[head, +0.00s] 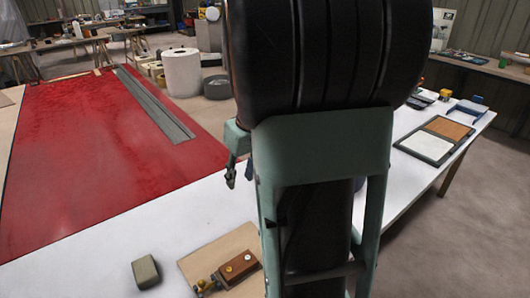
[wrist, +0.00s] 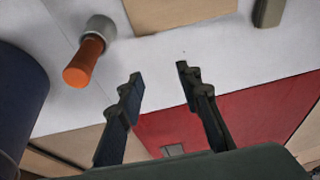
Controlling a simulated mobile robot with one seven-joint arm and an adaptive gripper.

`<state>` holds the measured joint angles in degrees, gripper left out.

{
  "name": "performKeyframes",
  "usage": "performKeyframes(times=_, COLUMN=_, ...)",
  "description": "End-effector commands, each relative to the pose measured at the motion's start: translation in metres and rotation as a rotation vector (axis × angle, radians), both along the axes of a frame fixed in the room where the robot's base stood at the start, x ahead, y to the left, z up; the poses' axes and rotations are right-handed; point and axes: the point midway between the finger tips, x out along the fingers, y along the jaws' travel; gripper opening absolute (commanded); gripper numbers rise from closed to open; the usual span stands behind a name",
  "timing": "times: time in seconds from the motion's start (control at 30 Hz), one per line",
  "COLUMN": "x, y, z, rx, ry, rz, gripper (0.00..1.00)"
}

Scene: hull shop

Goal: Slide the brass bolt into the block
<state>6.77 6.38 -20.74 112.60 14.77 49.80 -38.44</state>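In the head view, a reddish-brown block (head: 238,271) sits on a tan board (head: 192,263) at the front of the white table. A brass knob and a pale one show on its top. A small brass-coloured bolt piece (head: 205,285) sticks out at its left end; how far it is inside I cannot tell. My gripper (head: 239,177) hangs above the table, up and away from the block, partly hidden by my arm. In the wrist view my gripper (wrist: 160,73) is open with nothing between its fingers. The board's edge (wrist: 170,14) shows at the top there; block and bolt do not.
An olive-grey block (head: 146,272) lies left of the board. A red sheet (head: 100,150) with long grey strips (head: 150,102) covers the left side. A framed tray (head: 425,146) lies at right.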

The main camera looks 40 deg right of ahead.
Motion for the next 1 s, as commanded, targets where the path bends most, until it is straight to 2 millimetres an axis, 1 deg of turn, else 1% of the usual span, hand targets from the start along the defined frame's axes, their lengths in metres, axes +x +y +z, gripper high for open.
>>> performKeyframes(times=0.03, x=0.004, y=-0.007, z=0.005, rx=-0.009, ry=-0.020, rz=-0.021, gripper=0.32)
performKeyframes(times=0.2, x=0.015, y=-0.028, z=0.023, rx=-0.033, ry=-0.078, rz=-0.093, gripper=0.32)
performKeyframes(times=0.4, x=0.022, y=-0.045, z=0.039, rx=-0.051, ry=-0.129, rz=-0.152, gripper=0.32)
performKeyframes(times=0.6, x=0.025, y=-0.053, z=0.046, rx=-0.057, ry=-0.148, rz=-0.177, gripper=0.32)
performKeyframes(times=1.0, x=0.025, y=-0.053, z=0.046, rx=-0.056, ry=-0.149, rz=-0.178, gripper=0.32)
